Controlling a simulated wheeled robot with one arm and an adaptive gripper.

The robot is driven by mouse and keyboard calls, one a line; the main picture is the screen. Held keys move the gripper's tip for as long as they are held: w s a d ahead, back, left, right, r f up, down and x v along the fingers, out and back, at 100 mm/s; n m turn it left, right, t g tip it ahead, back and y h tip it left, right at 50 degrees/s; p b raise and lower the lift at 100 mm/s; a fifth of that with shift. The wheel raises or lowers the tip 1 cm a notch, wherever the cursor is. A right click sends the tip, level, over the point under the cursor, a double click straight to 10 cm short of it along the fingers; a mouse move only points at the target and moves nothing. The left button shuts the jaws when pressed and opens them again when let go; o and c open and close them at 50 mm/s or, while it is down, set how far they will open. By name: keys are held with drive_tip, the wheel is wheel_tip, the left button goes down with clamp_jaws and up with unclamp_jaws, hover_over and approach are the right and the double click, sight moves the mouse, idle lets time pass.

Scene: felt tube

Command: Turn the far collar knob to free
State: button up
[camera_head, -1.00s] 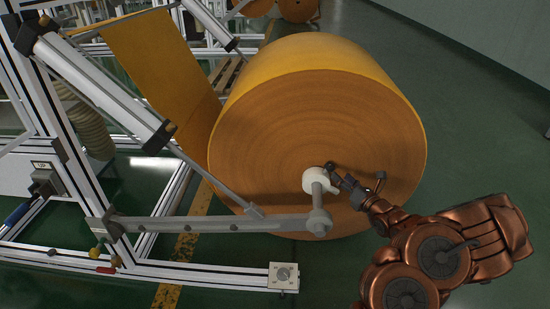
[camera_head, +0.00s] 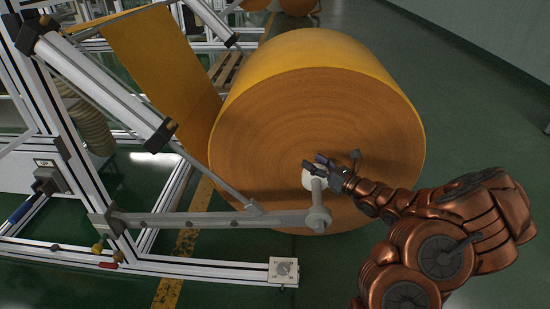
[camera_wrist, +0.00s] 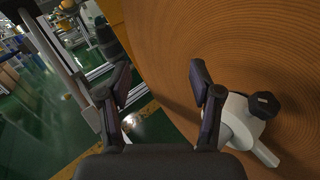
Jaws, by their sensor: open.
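The felt roll (camera_head: 290,140) is a big orange roll with its round end towards me. A white collar (camera_head: 313,181) sits at its centre, beside the grey support arm. In the wrist view the collar (camera_wrist: 240,118) shows at the right, partly behind the right finger. A black knob (camera_wrist: 264,104) is on the collar, outside the right finger. In the head view I cannot make out the knob. My gripper (camera_head: 315,163) is over the top of the collar. In the wrist view my gripper (camera_wrist: 160,78) is open, with nothing between its fingers.
The grey support arm (camera_head: 200,222) runs from the metal frame (camera_head: 85,180) at the left to below the collar. A pale lever or pin (camera_wrist: 264,153) sticks out under the knob. The green floor (camera_head: 470,120) at the right is clear.

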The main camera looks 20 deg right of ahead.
drive_tip(key=s+a+r+n+g+y, duration=0.1)
drive_tip(key=a+r+n+g+y, duration=0.1)
drive_tip(key=a, duration=0.5)
drive_tip(key=s+a+r+n+g+y+p, duration=0.1)
drive_tip(key=s+a+r+n+g+y, duration=0.1)
drive_tip(key=a+r+n, duration=0.3)
drive_tip(key=shift+a+r+n+g+y, duration=0.25)
drive_tip(key=shift+a+n+g+y, duration=0.4)
drive_tip(key=shift+a, duration=0.5)
drive_tip(key=d+f+m+t+h+b, duration=0.2)
drive_tip(key=d+f+m+h, duration=0.25)
drive_tip(key=d, duration=0.45)
drive_tip(key=w+d+f+m+t+h+b, duration=0.1)
drive_tip(key=d+f+m+t+h, duration=0.15)
drive_tip(key=d+f+m, duration=0.45)
drive_tip(key=d+f+m+t+h+b, duration=0.2)
drive_tip(key=d+f+m+h, duration=0.15)
drive_tip(key=d, duration=0.65)
drive_tip(key=shift+h, duration=0.3)
drive_tip(key=shift+w+a+f+b, duration=0.15)
drive_tip(key=shift+w+b, duration=0.3)
drive_tip(key=shift+w, duration=0.85)
drive_tip(key=shift+w+a+f+b, duration=0.1)
drive_tip(key=shift+w+a+b, duration=0.25)
drive_tip(key=shift+w, duration=1)
drive_tip(key=shift+w+a+f+b, duration=0.15)
drive_tip(key=shift+w+b, duration=0.35)
drive_tip(key=shift+w, duration=0.8)
drive_tip(key=shift+r, duration=0.1)
